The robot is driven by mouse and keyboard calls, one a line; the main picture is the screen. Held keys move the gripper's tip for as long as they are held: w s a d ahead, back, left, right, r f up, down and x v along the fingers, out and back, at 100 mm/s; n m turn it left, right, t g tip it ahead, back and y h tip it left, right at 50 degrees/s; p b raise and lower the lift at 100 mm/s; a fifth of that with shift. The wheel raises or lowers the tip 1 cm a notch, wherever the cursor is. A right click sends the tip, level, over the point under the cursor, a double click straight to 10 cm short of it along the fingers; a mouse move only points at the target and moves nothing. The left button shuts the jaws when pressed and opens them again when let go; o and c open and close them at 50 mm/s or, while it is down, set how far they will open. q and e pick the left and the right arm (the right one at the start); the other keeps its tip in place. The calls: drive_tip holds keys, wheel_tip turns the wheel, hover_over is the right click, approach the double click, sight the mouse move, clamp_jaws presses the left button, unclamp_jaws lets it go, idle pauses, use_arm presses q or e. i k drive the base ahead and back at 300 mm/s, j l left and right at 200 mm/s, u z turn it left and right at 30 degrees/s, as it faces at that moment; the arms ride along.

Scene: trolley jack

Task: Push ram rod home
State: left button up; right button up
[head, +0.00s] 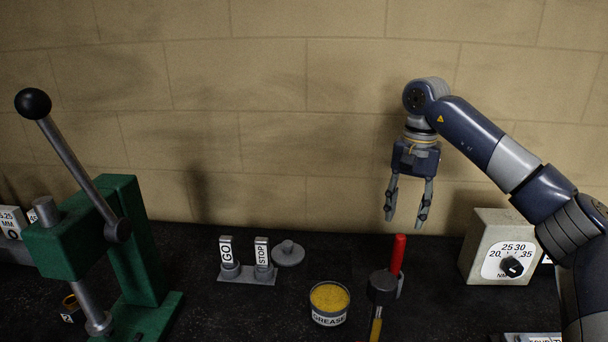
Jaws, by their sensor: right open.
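No part is labelled as the ram rod, and I cannot tell for sure which one it is. A grey vertical rod (91,300) hangs from the green press (142,240) at the left, with a round foot at its lower end. A red upright rod (398,256) stands on the dark bench, its lower part partly hidden by a dark hammer-like head (382,287). My right gripper (405,221) points down above the red rod, fingers apart and empty, not touching it. My left gripper is not in view.
The press lever ends in a black ball (33,103). GO and STOP switches (246,278), a grey lidded disc (288,254) and a grease tin (330,302) stand mid-bench. A dial box (489,241) stands at the right. A block wall (270,120) closes the back.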

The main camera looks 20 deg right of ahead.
sight(383, 286)
drive_tip(key=k, duration=2)
